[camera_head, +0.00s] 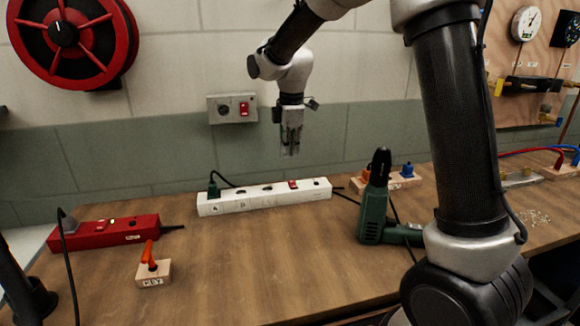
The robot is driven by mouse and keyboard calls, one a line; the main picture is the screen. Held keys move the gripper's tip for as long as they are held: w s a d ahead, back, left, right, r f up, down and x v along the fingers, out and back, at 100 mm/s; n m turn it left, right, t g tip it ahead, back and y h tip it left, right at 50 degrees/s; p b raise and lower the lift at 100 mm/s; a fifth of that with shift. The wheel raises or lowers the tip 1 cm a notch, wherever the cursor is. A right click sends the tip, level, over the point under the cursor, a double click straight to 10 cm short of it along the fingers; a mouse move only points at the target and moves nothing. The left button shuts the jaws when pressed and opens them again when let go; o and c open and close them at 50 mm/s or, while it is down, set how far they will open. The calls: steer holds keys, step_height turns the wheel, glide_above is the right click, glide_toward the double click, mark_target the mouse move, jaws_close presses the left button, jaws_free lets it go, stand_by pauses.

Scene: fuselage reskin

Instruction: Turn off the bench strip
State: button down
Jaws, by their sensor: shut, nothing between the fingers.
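A white power strip (262,200) lies on the wooden bench, towards the wall. Its red rocker switch (293,184) is near its right end; I cannot tell which way it is tipped. A green plug (213,189) with a black cable sits in its left end. A red strip (105,232) with a small red switch lies at the bench's left; no label I can read says which is the bench strip. My gripper (291,150) points down, shut and empty, in the air above the white strip, apart from it.
A wall box (232,108) with a red switch is left of my gripper. A wooden KEY block (153,272) with an orange handle stands at the front left. The front middle bench is clear.

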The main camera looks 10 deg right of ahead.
mark_target(288, 185)
steer(key=r, duration=0.3)
steer(key=shift+s+r, duration=0.2)
steer(key=shift+r, duration=0.05)
steer(key=shift+w, duration=0.1)
steer(key=w+f, duration=0.1)
steer(key=f, duration=0.3)
steer(key=w+f, duration=0.1)
steer(key=f, duration=0.4)
steer(key=w+f, duration=0.1)
steer(key=f, duration=0.3)
steer(key=shift+f, duration=0.3)
steer(key=shift+f, duration=0.3)
steer(key=shift+s, duration=0.15)
